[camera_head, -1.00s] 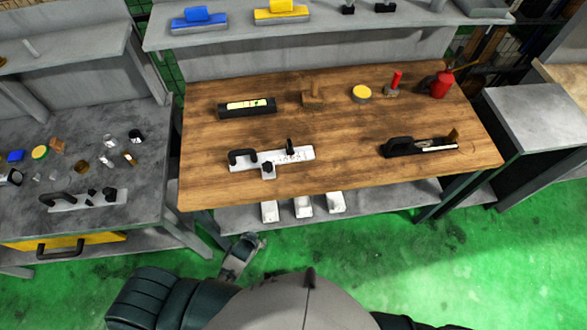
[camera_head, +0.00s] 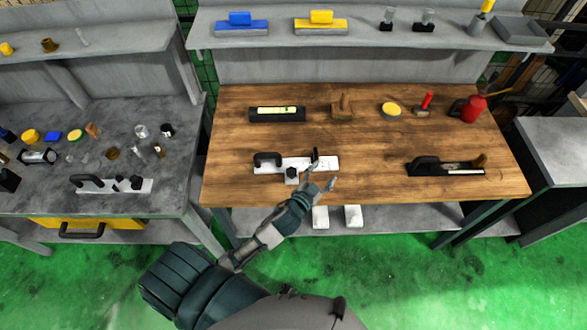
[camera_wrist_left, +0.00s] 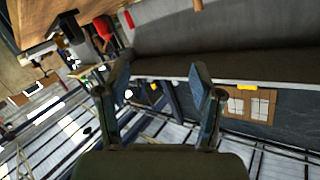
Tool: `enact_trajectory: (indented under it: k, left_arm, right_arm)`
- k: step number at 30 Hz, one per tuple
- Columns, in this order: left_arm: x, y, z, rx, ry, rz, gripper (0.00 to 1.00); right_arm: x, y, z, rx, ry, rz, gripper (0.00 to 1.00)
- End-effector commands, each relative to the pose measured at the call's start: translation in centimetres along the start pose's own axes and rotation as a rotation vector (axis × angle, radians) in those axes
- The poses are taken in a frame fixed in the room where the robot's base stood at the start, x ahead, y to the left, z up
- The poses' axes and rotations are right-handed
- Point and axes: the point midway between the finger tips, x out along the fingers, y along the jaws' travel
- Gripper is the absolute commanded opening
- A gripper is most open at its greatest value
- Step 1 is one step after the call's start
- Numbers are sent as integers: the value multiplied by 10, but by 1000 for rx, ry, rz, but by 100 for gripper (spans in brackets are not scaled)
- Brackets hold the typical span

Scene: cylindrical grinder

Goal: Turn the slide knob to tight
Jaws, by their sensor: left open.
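A white plate fixture (camera_head: 328,163) lies on the wooden bench top, with a black arched handle (camera_head: 267,159) at its left end. A small black knob (camera_head: 292,173) sits on a tab at its front edge, and a black upright lever (camera_head: 315,156) stands near its right part. I cannot tell which way the knob is turned. My left gripper (camera_head: 321,177) is open and empty at the bench's front edge, just right of the knob and apart from it. Its two spread fingers show in the left wrist view (camera_wrist_left: 160,78), with nothing between them. My right gripper is out of view.
A similar plate (camera_head: 142,186) lies on the grey left table among small parts. A level (camera_head: 277,114), a yellow-topped tin (camera_head: 391,109), a red oil can (camera_head: 470,108) and a black plane (camera_head: 445,168) are on the wooden bench (camera_head: 370,148). Bench space between plate and plane is clear.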

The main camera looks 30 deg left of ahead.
Motion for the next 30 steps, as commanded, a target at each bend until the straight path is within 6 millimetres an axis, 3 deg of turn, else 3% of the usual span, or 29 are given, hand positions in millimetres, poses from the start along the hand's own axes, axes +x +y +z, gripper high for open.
enact_trajectory:
  k: [3,7,9,12,14,16,19,22,24,27,30]
  left_arm:
    - [15,-2,-65,87,246,9,66]
    - [14,13,-149,247,594,79,66]
    - [2,33,-192,384,812,169,66]
    - [-21,71,-222,638,1078,373,66]
    - [-32,91,-218,813,1179,527,66]
    - [-37,103,-196,1031,1229,727,66]
    - [-30,90,-146,1350,1150,1034,66]
    - [-14,37,-95,1623,899,1315,66]
    - [-6,-12,-70,1754,665,1463,66]
    - [-3,-80,-50,1849,341,1601,66]
    - [-7,-126,-44,1878,114,1666,66]
  right_arm:
    - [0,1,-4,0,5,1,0]
    - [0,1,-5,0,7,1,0]
    - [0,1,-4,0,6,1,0]
    - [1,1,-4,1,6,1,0]
    - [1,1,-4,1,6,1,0]
    - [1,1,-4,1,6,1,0]
    - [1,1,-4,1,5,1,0]
    - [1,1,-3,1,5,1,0]
    - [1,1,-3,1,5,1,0]
    - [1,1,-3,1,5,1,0]
    - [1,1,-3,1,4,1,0]
